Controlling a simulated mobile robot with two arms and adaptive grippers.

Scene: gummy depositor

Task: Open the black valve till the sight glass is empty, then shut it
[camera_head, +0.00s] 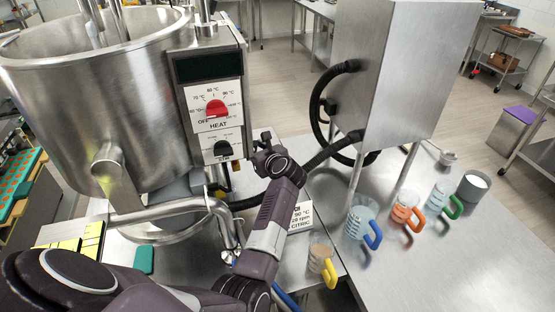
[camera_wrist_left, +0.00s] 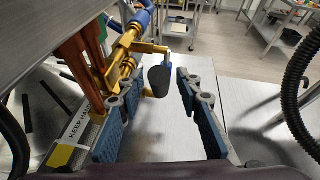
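The black valve handle (camera_wrist_left: 160,80) is a dark rounded grip on brass-coloured fittings (camera_wrist_left: 125,50) in the left wrist view. My left gripper (camera_head: 264,142) is to the right of the kettle's control box in the head view. In the wrist view its two blue-padded fingers stand wide apart, with the black handle seen in the gap between them and no finger visibly closed on it. In the head view the handle is hidden or too small to make out. I cannot clearly pick out the sight glass. My right gripper is not in view.
A steel kettle (camera_head: 100,80) stands at left, its control box carrying a red heat knob (camera_head: 216,109) and a black knob (camera_head: 222,149). A steel cabinet (camera_head: 405,75) with black hoses (camera_head: 319,100) stands at right. Several colour-handled jugs (camera_head: 359,224) stand on the steel table (camera_head: 455,265).

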